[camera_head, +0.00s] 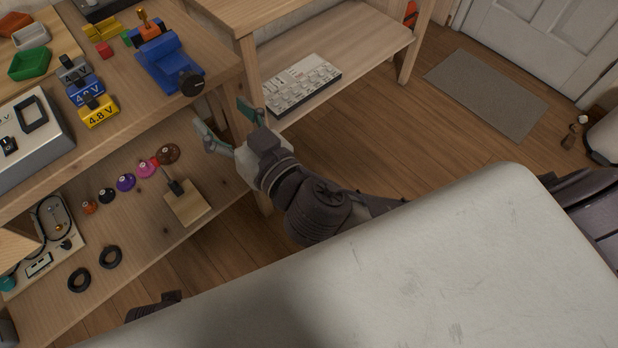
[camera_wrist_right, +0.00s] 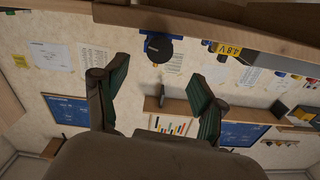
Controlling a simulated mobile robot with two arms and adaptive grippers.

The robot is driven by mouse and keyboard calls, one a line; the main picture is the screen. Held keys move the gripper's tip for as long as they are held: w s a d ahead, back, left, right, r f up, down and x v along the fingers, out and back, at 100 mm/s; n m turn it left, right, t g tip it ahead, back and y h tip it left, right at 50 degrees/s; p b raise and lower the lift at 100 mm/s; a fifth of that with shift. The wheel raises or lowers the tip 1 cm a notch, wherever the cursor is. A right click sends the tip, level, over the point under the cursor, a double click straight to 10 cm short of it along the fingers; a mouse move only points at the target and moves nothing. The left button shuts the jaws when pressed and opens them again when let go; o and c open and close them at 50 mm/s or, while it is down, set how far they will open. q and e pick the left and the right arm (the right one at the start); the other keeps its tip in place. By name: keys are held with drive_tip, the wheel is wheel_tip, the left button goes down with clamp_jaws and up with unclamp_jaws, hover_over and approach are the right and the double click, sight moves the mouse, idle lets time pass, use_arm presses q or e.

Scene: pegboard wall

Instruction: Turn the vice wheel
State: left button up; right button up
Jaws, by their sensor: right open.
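The blue vice (camera_head: 168,60) stands at the right end of the wooden workbench. Its dark round wheel (camera_head: 192,84) faces outward past the bench's front edge. My right gripper (camera_head: 223,115) is open and empty, in the air in front of and apart from the wheel. In the right wrist view, the wheel (camera_wrist_right: 158,49) shows ahead, above and between the open fingers (camera_wrist_right: 158,76), with a bit of the blue vice (camera_wrist_right: 147,38) behind it. A dark part at the lower left of the head view may be my left arm; no left fingers show.
Yellow and blue voltage blocks (camera_head: 99,110) stand left of the vice. A lower shelf (camera_head: 130,235) holds coloured discs, black rings and a wooden block (camera_head: 187,203). A second bench with a keyboard (camera_head: 302,85) stands to the right. Open floor (camera_head: 420,140) lies beyond my right arm.

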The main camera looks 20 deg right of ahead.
drive_tip(key=w+d+f+n+g+h+p, duration=0.1)
drive_tip(key=w+d+f+g+h+p, duration=0.15)
drive_tip(key=f+p, duration=0.4)
drive_tip(key=w+d+f+n+g+h+p, duration=0.1)
drive_tip(key=d+f+g+p, duration=0.2)
drive_tip(key=f+p, duration=0.4)
drive_tip(key=s+d+f+g+p, duration=0.2)
drive_tip(key=s+d+f+p, duration=0.1)
drive_tip(key=f, duration=0.3)
drive_tip(key=s+d+f+g+h+p, duration=0.1)
drive_tip(key=s+d+f+g+p, duration=0.1)
drive_tip(key=f, duration=0.4)
drive_tip(key=s+d+p, duration=0.1)
drive_tip(key=d+p, duration=0.1)
drive_tip(key=shift+d+f, duration=0.25)
drive_tip(key=shift+d, duration=0.05)
drive_tip(key=shift+h, duration=0.25)
drive_tip(key=shift+c, duration=0.3)
